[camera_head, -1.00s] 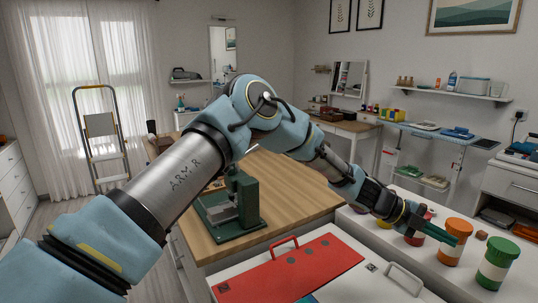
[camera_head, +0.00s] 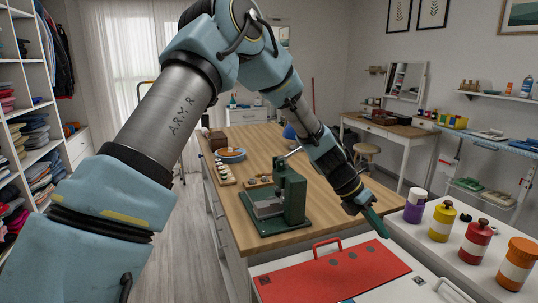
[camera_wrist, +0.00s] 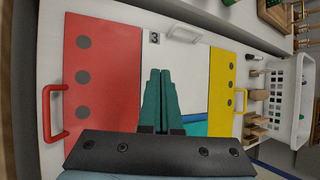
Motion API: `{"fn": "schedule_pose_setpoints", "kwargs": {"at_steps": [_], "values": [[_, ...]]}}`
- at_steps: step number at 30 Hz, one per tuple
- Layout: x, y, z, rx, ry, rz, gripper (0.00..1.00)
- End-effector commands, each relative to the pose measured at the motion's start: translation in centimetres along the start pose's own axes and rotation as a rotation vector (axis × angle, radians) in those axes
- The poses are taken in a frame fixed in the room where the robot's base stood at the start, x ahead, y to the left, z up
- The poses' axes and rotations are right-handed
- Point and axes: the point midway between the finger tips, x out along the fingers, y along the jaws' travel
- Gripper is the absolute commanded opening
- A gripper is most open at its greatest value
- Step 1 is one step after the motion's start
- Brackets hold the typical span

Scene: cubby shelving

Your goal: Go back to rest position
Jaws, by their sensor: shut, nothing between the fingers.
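My gripper (camera_head: 374,222) hangs at the end of my arm in the head view, above the white surface between the red panel and the row of jars. In the wrist view my gripper (camera_wrist: 160,82) shows its two green fingers closed together with nothing between them. Below the fingers is a white top with a red panel (camera_wrist: 103,85) on the left and a yellow panel (camera_wrist: 222,85) on the right. The red panel with its red handle also shows in the head view (camera_head: 345,271).
A green press (camera_head: 280,203) stands on the wooden worktop (camera_head: 250,152). Purple (camera_head: 414,206), yellow (camera_head: 441,222), red (camera_head: 475,242) and orange (camera_head: 516,264) jars line the right counter. A shelf of folded clothes (camera_head: 30,125) is at left. Floor (camera_head: 175,250) beside the worktop is clear.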

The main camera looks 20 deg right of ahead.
Motion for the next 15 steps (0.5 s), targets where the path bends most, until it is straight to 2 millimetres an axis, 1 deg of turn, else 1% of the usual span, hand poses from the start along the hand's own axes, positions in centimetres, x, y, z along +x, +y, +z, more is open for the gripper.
{"fn": "schedule_pose_setpoints", "kwargs": {"at_steps": [1, 2, 3, 5, 6, 8, 9, 10, 11, 12, 14, 15], "values": [[-2.9, 2.1, -2.1, 0.113, 0.025, 0.061, 0.0], [-4.4, 3.2, -3.4, 0.185, 0.045, 0.092, 0.0], [-6.4, 4.5, -5.1, 0.28, 0.075, 0.129, 0.0], [-9.3, 6.1, -7.9, 0.419, 0.128, 0.178, 0.0], [-11.4, 7.1, -9.8, 0.508, 0.167, 0.206, 0.0], [-14.4, 8.3, -12.8, 0.641, 0.233, 0.239, 0.0], [-16.3, 8.9, -14.9, 0.727, 0.28, 0.256, 0.0], [-17.8, 9.3, -16.5, 0.79, 0.317, 0.267, 0.0], [-19.3, 9.6, -18.1, 0.852, 0.355, 0.273, 0.0], [-21.2, 9.8, -20.4, 0.934, 0.407, 0.277, 0.0], [-23.9, 9.8, -23.8, 1.058, 0.488, 0.272, 0.0], [-25.7, 9.5, -26.1, 1.137, 0.543, 0.262, 0.0]]}}
